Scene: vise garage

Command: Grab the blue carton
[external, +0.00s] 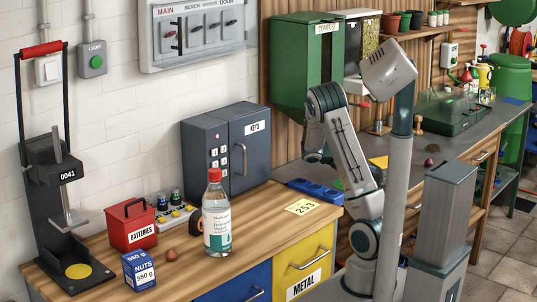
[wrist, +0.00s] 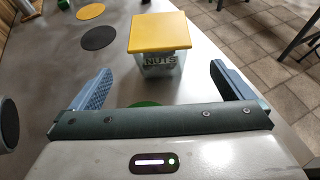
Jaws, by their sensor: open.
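The blue carton (external: 139,271) is a small blue and white box marked NUTS. It stands upright near the front left of the wooden bench in the external view, beside a brown nut. It does not show in the wrist view. My gripper (wrist: 160,83) is open, with its two blue fingers wide apart and nothing between them. It is over the grey worktop, far to the right of the carton. In the external view my gripper is mostly hidden by my arm.
A clear box with a yellow lid (wrist: 160,32), marked NUTS, stands ahead of my fingers. Around the carton are a red batteries box (external: 131,225), a black press (external: 62,210) and a red-capped bottle (external: 217,215). A dark keys safe (external: 226,150) stands behind.

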